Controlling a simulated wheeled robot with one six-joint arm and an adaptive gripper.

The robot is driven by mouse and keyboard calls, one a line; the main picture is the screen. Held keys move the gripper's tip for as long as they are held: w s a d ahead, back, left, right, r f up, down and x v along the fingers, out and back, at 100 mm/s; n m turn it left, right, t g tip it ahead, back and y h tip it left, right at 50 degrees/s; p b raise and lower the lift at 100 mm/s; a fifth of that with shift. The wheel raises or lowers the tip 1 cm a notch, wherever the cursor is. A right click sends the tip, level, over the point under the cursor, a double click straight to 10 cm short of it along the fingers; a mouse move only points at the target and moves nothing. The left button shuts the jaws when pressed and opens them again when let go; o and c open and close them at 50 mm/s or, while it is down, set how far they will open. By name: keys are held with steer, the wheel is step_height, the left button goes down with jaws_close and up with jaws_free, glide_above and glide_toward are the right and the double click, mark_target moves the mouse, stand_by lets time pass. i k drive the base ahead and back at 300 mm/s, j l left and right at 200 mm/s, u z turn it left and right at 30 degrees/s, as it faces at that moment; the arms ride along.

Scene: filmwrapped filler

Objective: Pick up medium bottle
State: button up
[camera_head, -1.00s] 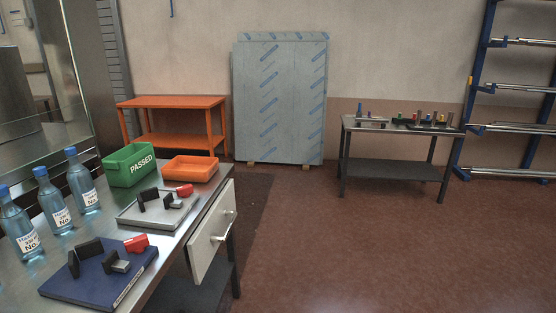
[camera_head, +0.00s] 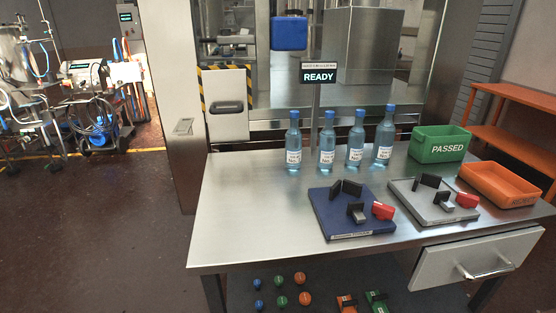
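Several clear blue bottles with blue caps and white labels stand upright in a row on the steel table (camera_head: 250,225). From left to right I see a first bottle (camera_head: 293,143), a second bottle (camera_head: 327,145), a third bottle (camera_head: 355,142) and a fourth bottle (camera_head: 384,138). They look alike in shape, and I cannot tell from the view which one is the medium bottle. My gripper is not in the head view.
A blue board (camera_head: 350,225) and a grey board (camera_head: 425,212) with small fixtures lie before the bottles. A green PASSED bin (camera_head: 438,146) and an orange tray (camera_head: 498,186) stand right. The table's left part is bare. Its drawer (camera_head: 476,262) is partly open.

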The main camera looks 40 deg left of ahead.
mark_target(328, 137)
steer(key=i+l+u, duration=0.2)
steer(key=u, duration=0.25)
steer(key=i+l+u, duration=0.15)
steer(key=l+u, duration=0.35)
steer(key=i+l+u, duration=0.1)
steer(key=l+u, duration=0.2)
steer(key=u, duration=0.15)
steer(key=l+u, duration=0.5)
steer(key=i+l+u, duration=0.1)
steer(key=l+u, duration=0.2)
steer(key=l, duration=0.15)
